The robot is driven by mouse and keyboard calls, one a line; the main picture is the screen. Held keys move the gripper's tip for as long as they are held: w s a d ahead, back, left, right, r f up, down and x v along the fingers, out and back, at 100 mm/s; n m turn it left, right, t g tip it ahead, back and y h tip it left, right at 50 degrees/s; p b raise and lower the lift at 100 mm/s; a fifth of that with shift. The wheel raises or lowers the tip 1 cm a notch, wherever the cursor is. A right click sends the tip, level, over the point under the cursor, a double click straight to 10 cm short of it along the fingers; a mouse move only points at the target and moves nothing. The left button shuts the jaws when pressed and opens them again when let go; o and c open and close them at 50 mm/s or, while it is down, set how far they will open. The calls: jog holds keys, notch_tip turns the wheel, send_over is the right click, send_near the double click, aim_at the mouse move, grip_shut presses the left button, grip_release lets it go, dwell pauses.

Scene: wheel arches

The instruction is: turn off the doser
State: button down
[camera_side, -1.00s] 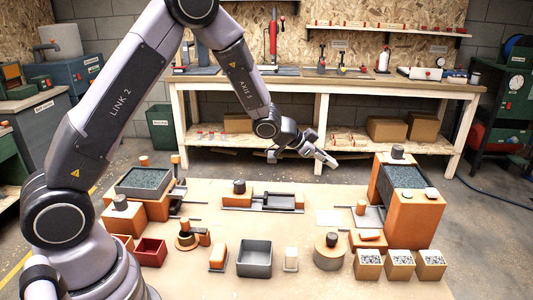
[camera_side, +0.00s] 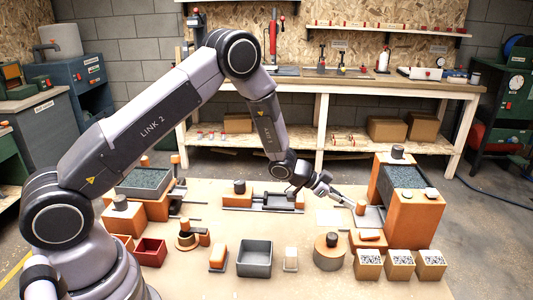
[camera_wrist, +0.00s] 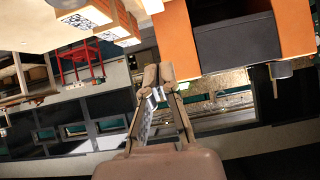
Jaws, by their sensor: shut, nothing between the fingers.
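A tall orange hopper machine (camera_side: 414,222), filled with grey granules (camera_side: 405,176), stands at the right of the table. Beside its left side are a grey plate (camera_side: 374,218) and an upright orange knob (camera_side: 361,208). A lower orange machine (camera_side: 152,207) with a granule tray (camera_side: 143,179) stands at the left. No label shows which one is the doser. My gripper (camera_side: 349,203) is shut and empty, low and just left of the orange knob. I cannot tell whether it touches the knob. In the wrist view my gripper (camera_wrist: 157,78) points toward an orange body (camera_wrist: 178,38) with a dark recess.
Several boxes with printed codes (camera_side: 400,265) stand in front of the right machine. A grey open bin (camera_side: 254,258), a red bin (camera_side: 150,252) and a round orange-topped pot (camera_side: 329,252) line the front. A low orange-and-grey slide unit (camera_side: 262,201) lies behind.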

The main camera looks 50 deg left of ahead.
send_over(378, 233)
jog(key=s+a, duration=0.2)
jog(key=a, duration=0.1)
jog(key=f, duration=0.4)
jog(key=shift+s+d+f, duration=0.15)
jog(key=shift+d, duration=0.05)
jog(key=shift+w+d+f, duration=0.1)
jog(key=shift+f, duration=0.5)
jog(key=shift+w+d+f, duration=0.1)
jog(key=shift+f, duration=0.5)
jog(key=shift+w+f, duration=0.1)
jog(key=shift+f, duration=0.55)
jog(key=shift+d+f, duration=0.1)
jog(key=shift+w+d+f, duration=0.15)
jog(key=shift+f, duration=0.2)
jog(key=shift+w+d+r, duration=0.1)
jog(key=shift+w+d+r, duration=0.15)
jog(key=shift+w+d, duration=0.3)
jog(key=shift+w, duration=0.1)
